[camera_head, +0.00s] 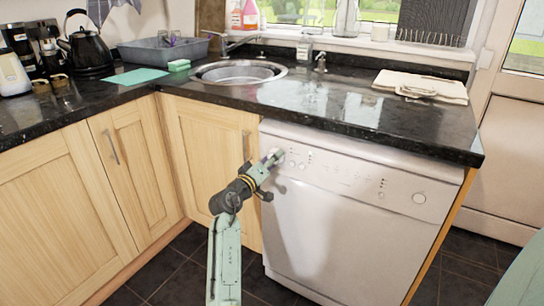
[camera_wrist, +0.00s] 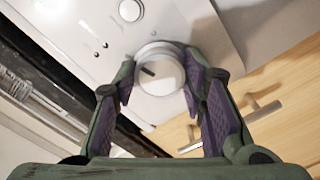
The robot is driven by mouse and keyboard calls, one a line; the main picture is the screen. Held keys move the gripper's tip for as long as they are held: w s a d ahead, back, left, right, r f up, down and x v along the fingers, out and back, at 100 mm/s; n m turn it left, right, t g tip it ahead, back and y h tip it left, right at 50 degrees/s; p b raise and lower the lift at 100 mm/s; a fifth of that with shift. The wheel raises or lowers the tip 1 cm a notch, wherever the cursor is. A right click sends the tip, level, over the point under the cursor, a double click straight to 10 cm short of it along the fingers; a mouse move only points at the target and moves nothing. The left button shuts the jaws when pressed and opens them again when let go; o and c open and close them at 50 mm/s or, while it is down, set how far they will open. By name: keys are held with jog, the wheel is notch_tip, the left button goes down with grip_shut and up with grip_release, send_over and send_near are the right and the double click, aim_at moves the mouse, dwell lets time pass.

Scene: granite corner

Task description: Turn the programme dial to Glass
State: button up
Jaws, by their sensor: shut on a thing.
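The white dishwasher (camera_head: 330,220) stands under the granite worktop, its control panel along the top of its front. The round programme dial (camera_head: 276,155) is at the panel's left end. In the wrist view the dial (camera_wrist: 162,74) is pale with a short dark mark on its face, left of centre. My gripper (camera_head: 266,166) reaches up to the dial from the front. In the wrist view its purple-padded fingers (camera_wrist: 160,84) are on either side of the dial and shut on it. The programme labels, including Glass, are too small to read.
The worktop edge (camera_head: 330,130) overhangs just above the panel. A wooden cupboard door with a bar handle (camera_head: 246,146) is close left of the dial. The floor before the dishwasher is clear.

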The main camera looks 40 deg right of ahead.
jog(key=shift+n+p, duration=0.6)
jog(key=shift+n, duration=0.6)
jog(key=o, duration=1.2)
jog(key=shift+c, duration=0.2)
jog(key=v, duration=1.2)
